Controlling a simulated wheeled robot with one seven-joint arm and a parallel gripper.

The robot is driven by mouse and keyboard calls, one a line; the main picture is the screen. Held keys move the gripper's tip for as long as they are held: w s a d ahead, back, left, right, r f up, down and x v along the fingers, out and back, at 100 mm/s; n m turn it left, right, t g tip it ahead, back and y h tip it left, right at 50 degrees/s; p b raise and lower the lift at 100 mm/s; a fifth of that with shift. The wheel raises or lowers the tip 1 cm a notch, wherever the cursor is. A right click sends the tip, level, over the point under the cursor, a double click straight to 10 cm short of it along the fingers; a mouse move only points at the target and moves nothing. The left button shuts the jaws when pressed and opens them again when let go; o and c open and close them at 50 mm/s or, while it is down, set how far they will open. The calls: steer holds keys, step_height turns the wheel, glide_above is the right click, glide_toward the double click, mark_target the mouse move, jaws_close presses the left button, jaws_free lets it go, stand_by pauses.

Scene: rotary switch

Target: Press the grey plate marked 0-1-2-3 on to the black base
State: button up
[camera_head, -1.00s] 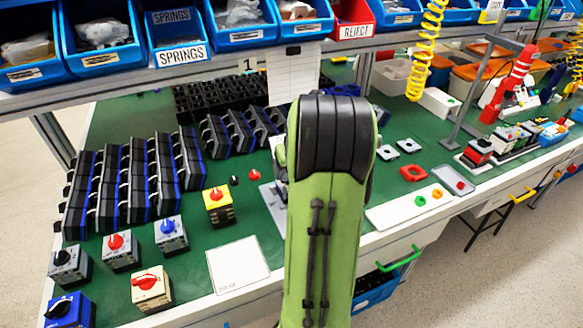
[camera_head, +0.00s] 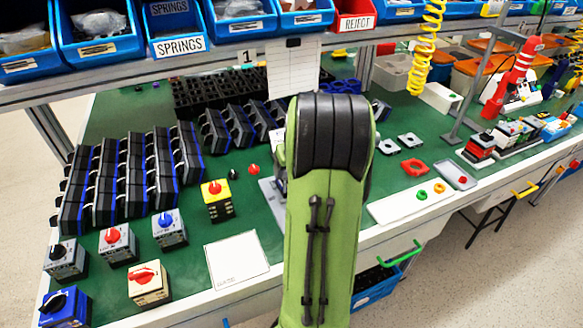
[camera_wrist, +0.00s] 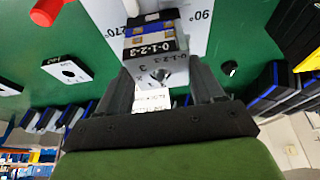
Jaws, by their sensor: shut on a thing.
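In the wrist view my gripper (camera_wrist: 163,88) is shut on the grey plate (camera_wrist: 163,73), with one finger at each side. The plate has a dark central hole and printed markings. Just beyond it in the picture is the black base (camera_wrist: 128,52), with blue and yellow parts and a strip reading 0-1-2-3. The base is on a white sheet (camera_wrist: 197,40) printed with angles. Whether plate and base touch, I cannot tell. In the head view my green arm hides the gripper, plate and base.
Another light grey plate (camera_wrist: 68,70) and a red part (camera_wrist: 52,8) lie on the green bench. In the head view, black housings (camera_head: 130,180) stand left, finished switches (camera_head: 167,229) front left, and a red plate (camera_head: 413,167) right. Blue bins (camera_head: 95,30) hang above.

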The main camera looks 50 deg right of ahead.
steer(key=o, duration=1.1)
steer(key=p+v, duration=0.5)
steer(key=v, duration=1)
steer(key=shift+r, duration=0.3)
steer(key=shift+s, duration=0.1)
